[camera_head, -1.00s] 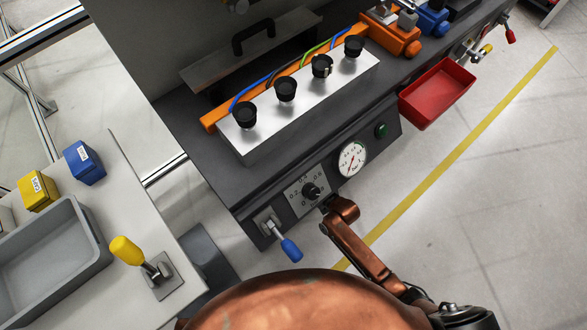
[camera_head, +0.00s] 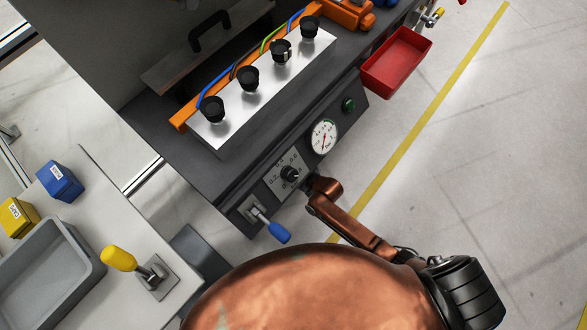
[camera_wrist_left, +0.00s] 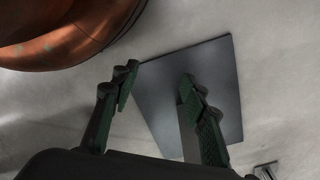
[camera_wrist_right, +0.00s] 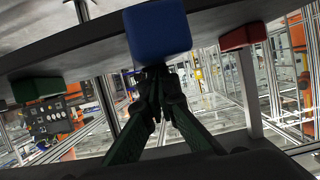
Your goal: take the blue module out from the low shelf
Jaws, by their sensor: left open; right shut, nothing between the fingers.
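A blue block (camera_wrist_right: 157,33), likely the blue module, shows at the top middle of the right wrist view, against a dark grey shelf board (camera_wrist_right: 85,52). My right gripper (camera_wrist_right: 158,75) is shut and empty, its fingertips just below the block in the picture. I cannot tell whether they touch it. My left gripper (camera_wrist_left: 157,82) is open and empty above a dark plate (camera_wrist_left: 220,65) on the floor. Neither gripper shows in the head view. There, a labelled blue box (camera_head: 60,181) stands on a white table at the left.
A red block (camera_wrist_right: 243,36) and a green block (camera_wrist_right: 38,88) flank the blue one. A pale post (camera_wrist_right: 249,90) stands below the red one. The head view shows a drive unit with a silver box (camera_head: 265,88), a blue-handled lever (camera_head: 278,232) and a red tray (camera_head: 397,62).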

